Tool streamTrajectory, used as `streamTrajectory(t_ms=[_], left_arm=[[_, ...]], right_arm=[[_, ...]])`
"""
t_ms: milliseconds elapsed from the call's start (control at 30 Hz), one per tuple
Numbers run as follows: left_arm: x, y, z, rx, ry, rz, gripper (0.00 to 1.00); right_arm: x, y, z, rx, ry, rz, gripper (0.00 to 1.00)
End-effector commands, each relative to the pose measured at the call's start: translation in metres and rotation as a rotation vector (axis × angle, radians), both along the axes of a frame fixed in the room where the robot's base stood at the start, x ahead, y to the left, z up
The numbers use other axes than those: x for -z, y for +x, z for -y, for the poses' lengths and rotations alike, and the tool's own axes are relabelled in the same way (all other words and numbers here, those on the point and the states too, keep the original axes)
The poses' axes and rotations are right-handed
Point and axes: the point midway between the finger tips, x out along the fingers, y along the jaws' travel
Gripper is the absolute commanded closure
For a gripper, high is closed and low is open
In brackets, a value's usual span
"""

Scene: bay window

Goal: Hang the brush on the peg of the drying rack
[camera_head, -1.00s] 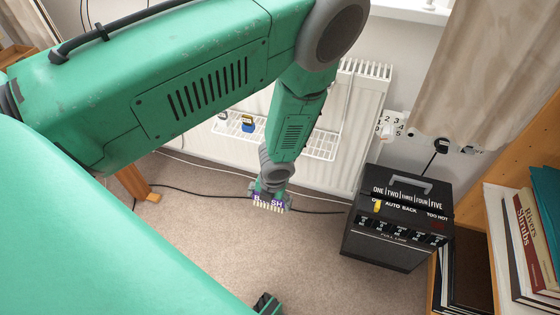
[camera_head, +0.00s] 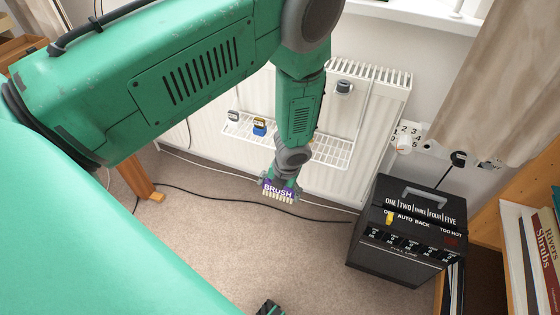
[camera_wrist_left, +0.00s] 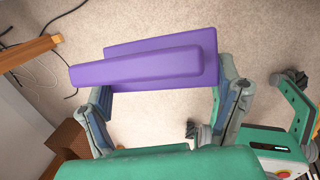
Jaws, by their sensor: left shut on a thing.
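The brush (camera_head: 279,191) has a purple body lettered BRUSH and pale bristles pointing down. My left gripper (camera_head: 279,184) is shut on it and holds it in front of the radiator, lower than the rack's shelf in the picture. In the left wrist view the purple brush (camera_wrist_left: 150,67) lies between the two fingers of my left gripper (camera_wrist_left: 160,95). The white wire drying rack (camera_head: 331,153) hangs on the radiator, partly hidden by my arm. A dark, round-ended piece (camera_head: 344,87) sticks out high on the rack; I cannot tell surely whether it is the peg.
A black heater box (camera_head: 405,230) stands on the carpet at right, near a bookcase (camera_head: 482,222). Cables cross the floor. The middle carpet is clear.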

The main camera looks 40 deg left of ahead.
Motion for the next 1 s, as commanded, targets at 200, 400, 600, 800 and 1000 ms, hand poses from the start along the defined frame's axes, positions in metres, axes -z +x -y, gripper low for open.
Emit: streamTrajectory(t_ms=[200,400,600,800,1000], left_arm=[[0.000,0.014,0.002,0.001,0.007,0.004,0.65],[0.001,0.026,-0.001,0.001,0.007,0.004,0.65],[0.004,0.037,-0.007,0.000,0.002,0.003,0.65],[0.004,0.048,-0.010,-0.001,0.003,0.003,0.65],[0.007,0.056,-0.009,0.001,0.006,0.000,0.65]], right_arm=[[0.010,0.000,0.000,0.000,0.000,0.000,0.60],[0.018,0.000,0.000,0.001,0.000,0.000,0.60],[0.027,0.000,0.000,0.001,0.000,0.000,0.60],[0.037,0.000,0.000,0.000,0.000,0.000,0.60],[0.039,0.000,0.000,0.000,0.000,0.000,0.60]])
